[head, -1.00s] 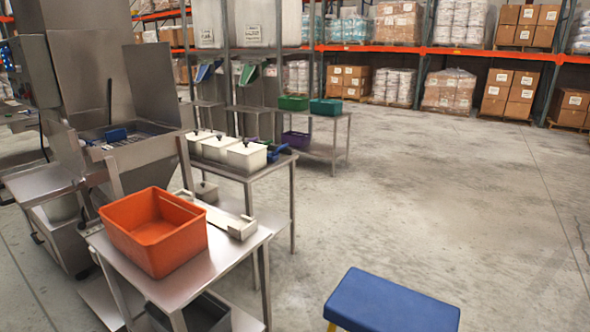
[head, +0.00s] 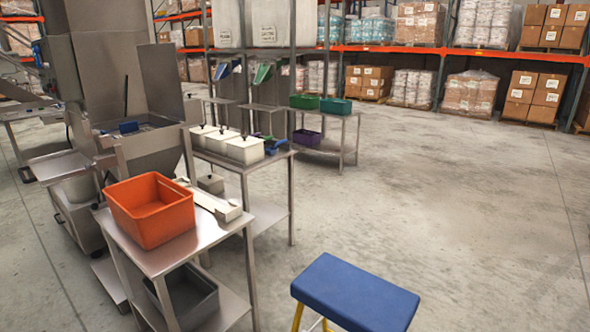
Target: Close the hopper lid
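The steel hopper (head: 152,160) stands at the left of the head view, behind a small table. A blue object lies inside its top opening. A flat steel panel (head: 161,82), which looks like the hopper lid, stands upright at the opening's back right edge, so the hopper is open. Neither of my grippers shows in the head view.
An orange bin (head: 152,224) sits on the steel table (head: 190,250) before the hopper. White lidded tubs (head: 222,142) stand on a table behind. A blue-topped stool (head: 354,293) stands at front centre. The concrete floor (head: 450,190) to the right is clear.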

